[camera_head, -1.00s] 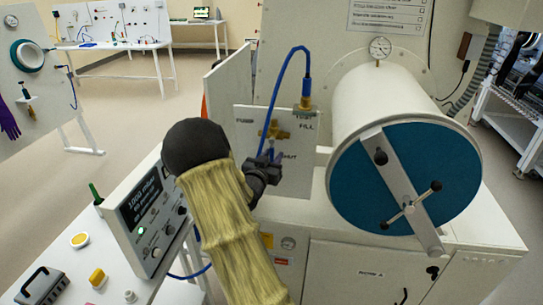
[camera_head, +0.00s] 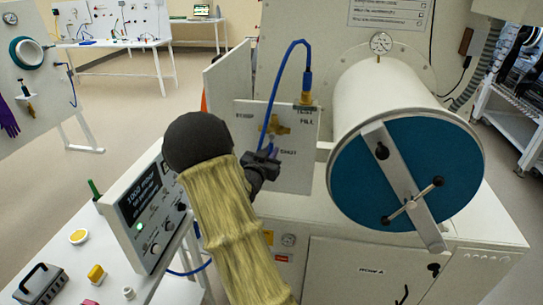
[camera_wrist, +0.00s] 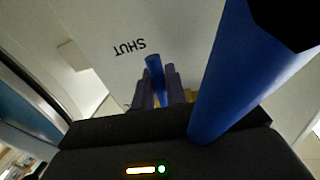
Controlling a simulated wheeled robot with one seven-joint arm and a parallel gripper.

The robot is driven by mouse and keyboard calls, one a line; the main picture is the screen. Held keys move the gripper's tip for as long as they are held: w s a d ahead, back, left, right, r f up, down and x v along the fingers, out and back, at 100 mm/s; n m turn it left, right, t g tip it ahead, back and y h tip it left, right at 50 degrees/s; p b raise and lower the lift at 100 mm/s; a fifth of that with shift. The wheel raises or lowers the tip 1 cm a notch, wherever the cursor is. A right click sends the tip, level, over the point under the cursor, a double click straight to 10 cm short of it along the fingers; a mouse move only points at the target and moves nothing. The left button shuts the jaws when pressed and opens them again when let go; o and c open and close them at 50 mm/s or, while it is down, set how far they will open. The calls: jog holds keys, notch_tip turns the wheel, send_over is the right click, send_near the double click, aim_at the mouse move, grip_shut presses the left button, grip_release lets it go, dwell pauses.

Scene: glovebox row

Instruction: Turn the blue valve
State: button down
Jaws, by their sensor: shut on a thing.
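The blue valve handle (camera_wrist: 154,72) stands between the fingers of my gripper (camera_wrist: 159,88) in the wrist view. The gripper is shut on it. In the head view my gripper (camera_head: 269,157) is at the lower part of the white valve panel (camera_head: 297,180), just below the brass valve body (camera_head: 276,128). The handle is mostly hidden there, with only a bit of blue showing. The panel carries labels, of which FILL and SHUT can be read. In the wrist view the SHUT label (camera_wrist: 129,48) is beside the handle, to its upper left.
A blue hose (camera_head: 291,62) arches over the panel and looms close at the right of the wrist view (camera_wrist: 226,75). A large white cylinder with a blue door (camera_head: 445,165) stands to the right. A gauge controller box (camera_head: 146,210) is at the lower left, near my arm.

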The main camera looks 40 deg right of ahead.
jog(key=m+b, duration=0.2)
jog(key=w+a+m+y+b, duration=0.1)
jog(key=m+b, duration=0.1)
jog(key=w+a+r+m+b, duration=0.1)
jog(key=m+b, duration=0.1)
jog(key=shift+w+y+b, duration=0.2)
jog(key=shift+y+b, duration=0.1)
jog(key=shift+w+a+r+m+t+y+b, duration=0.25)
jog(key=shift+r+m+b, duration=0.25)
jog(key=shift+m+b, duration=0.35)
jog(key=shift+w+a+r+m+t+y+b, duration=0.15)
jog(key=shift+w+a+r+m+b, duration=0.3)
jog(key=shift+m, duration=0.6)
jog(key=shift+s+d, duration=0.1)
jog(key=shift+d, duration=0.05)
jog(key=c, duration=1.5)
grip_release()
jog(key=b+v, duration=0.1)
jog(key=v, duration=1.6)
jog(key=shift+s+a+r, duration=0.1)
jog(key=shift+a+r, duration=0.1)
